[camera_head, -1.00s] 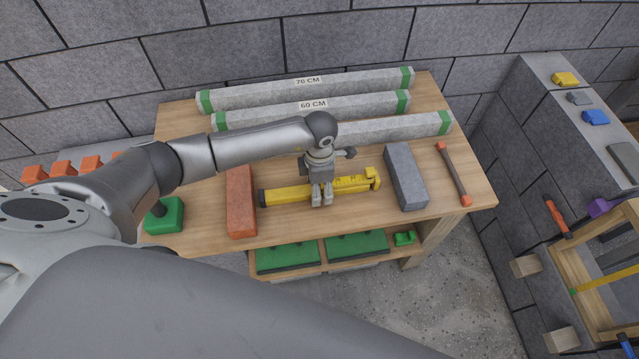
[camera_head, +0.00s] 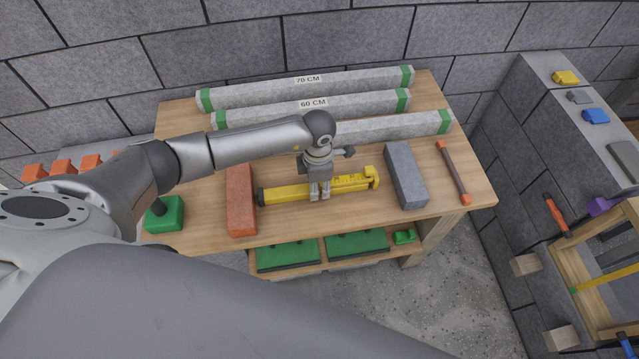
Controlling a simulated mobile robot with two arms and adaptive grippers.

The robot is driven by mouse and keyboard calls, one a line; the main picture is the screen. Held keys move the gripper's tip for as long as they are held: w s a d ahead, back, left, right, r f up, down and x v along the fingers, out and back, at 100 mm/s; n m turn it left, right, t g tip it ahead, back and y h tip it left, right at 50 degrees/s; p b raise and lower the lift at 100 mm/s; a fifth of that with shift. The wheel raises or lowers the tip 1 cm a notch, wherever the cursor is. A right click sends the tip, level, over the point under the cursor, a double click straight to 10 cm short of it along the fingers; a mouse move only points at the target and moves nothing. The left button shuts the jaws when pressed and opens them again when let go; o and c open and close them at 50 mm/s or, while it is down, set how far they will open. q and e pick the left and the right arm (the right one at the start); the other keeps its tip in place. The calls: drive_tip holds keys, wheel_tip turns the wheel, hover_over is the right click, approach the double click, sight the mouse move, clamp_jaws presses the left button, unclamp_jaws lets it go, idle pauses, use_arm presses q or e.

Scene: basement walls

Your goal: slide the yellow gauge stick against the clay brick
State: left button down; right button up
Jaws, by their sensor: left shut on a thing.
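The yellow gauge stick (camera_head: 286,194) lies across the wooden workbench, pointing left and right. Its dark left end is right beside the orange-red clay brick (camera_head: 240,203), with at most a very thin gap; I cannot tell whether they touch. My left gripper (camera_head: 319,195) points down and is shut on the gauge stick near its middle, hiding a small part of it. The brick lies lengthwise, front to back. My right gripper is not in view.
A grey block (camera_head: 406,176) stands right of the stick, then a bar with orange ends (camera_head: 453,173). Concrete beams marked 70 CM (camera_head: 350,83) and 60 CM (camera_head: 350,103), plus another, lie behind. A green-based tool (camera_head: 165,215) is left of the brick.

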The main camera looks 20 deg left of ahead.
use_arm(q)
drive_tip(key=shift+s+a, duration=0.35)
drive_tip(key=shift+a, duration=0.15)
drive_tip(key=c, duration=1)
unclamp_jaws()
